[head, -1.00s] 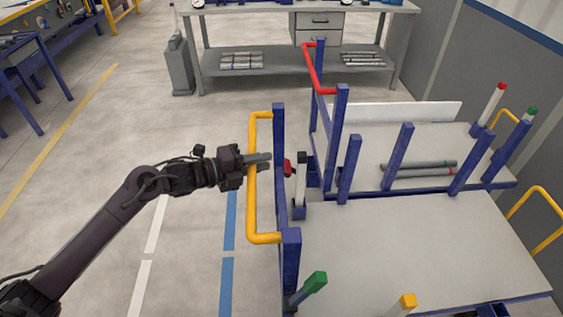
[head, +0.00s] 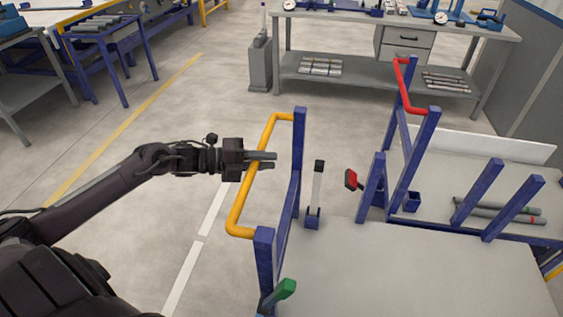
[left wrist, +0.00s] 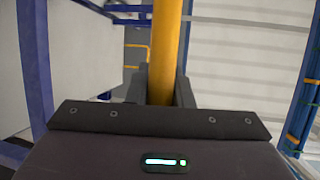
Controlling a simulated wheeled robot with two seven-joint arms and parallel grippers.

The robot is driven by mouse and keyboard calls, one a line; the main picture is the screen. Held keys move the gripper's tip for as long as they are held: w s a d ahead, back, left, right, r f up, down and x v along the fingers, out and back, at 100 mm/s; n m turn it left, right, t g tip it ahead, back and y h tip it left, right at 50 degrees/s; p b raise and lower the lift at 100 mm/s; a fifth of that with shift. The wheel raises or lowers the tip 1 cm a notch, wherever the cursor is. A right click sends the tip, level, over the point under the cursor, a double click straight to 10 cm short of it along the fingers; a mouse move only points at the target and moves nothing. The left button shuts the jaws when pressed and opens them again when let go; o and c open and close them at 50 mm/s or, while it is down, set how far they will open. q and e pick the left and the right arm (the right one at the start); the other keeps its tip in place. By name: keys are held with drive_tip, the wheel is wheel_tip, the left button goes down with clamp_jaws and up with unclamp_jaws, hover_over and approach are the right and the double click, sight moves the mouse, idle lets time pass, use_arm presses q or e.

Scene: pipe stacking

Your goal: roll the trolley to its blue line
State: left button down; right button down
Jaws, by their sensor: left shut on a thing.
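The near trolley has a grey deck (head: 400,265), blue posts and a yellow push handle (head: 240,212) on its left end. In the left wrist view the yellow handle (left wrist: 164,50) runs between the two fingers. A white floor line (head: 183,275) lies to the left of the trolley. The blue line does not show now. My right gripper is not in view.
A second trolley with a red handle (head: 402,80) stands just beyond on the right, with pipes (head: 500,206) on its deck. A grey workbench (head: 345,78) stands at the back. Blue tables (head: 110,45) are at the back left. The floor left of the handle is clear.

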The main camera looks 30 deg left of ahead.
use_arm(q)
drive_tip(key=shift+s+a, duration=0.25)
drive_tip(key=shift+a, duration=0.5)
drive_tip(key=shift+s+a, duration=0.2)
drive_tip(key=shift+a, duration=0.55)
drive_tip(key=shift+s+a, duration=0.25)
drive_tip(key=shift+a, duration=0.5)
drive_tip(key=c, duration=1.3)
unclamp_jaws()
drive_tip(key=p+v, duration=0.1)
drive_tip(key=v, duration=0.7)
drive_tip(key=shift+f, duration=0.1)
